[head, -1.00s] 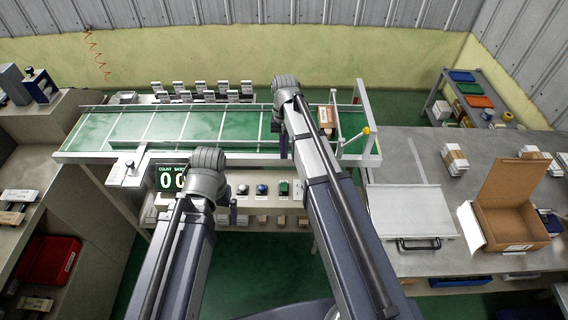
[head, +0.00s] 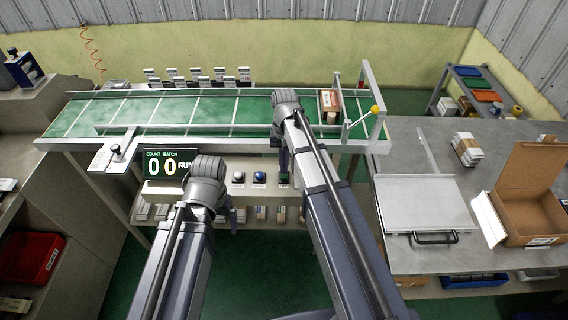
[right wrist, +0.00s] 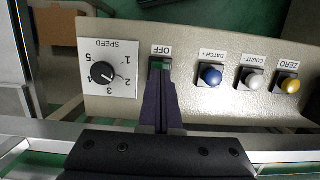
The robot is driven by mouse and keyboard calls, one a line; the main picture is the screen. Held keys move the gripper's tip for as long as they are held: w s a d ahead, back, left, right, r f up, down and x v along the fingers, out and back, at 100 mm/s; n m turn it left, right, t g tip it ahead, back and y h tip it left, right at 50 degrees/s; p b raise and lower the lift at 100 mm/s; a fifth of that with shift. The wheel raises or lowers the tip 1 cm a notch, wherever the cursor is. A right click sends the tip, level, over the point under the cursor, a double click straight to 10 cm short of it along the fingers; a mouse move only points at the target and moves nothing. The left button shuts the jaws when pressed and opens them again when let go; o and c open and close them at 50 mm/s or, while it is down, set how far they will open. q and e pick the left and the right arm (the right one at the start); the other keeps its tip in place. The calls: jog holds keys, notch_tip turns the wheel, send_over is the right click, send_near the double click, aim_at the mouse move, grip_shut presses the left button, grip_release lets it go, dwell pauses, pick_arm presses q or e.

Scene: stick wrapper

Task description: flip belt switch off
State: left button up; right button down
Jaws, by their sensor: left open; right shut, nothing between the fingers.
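The belt switch (right wrist: 162,65) is a green rocker under a label reading OFF in the right wrist view. It sits on the beige control panel (right wrist: 205,110), between the speed dial (right wrist: 104,72) and the blue batch button (right wrist: 211,75). My right gripper (right wrist: 157,92) is shut and empty, its dark fingertips right at the switch and covering part of it; I cannot tell whether they touch. In the head view the right gripper (head: 284,162) hangs at the front of the conveyor. My left gripper (head: 229,207) is open and empty, left of the switch.
The green conveyor belt (head: 215,112) lies behind the panel and carries a brown box (head: 330,100) at its right end. White count and yellow zero buttons (right wrist: 289,85) are beside the blue one. A grey table (head: 405,165) with an open carton (head: 520,205) stands at right.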

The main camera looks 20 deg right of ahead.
jog(key=shift+s+f, duration=0.15)
jog(key=shift+f, duration=0.4)
pick_arm(q)
jog(key=shift+f, duration=0.55)
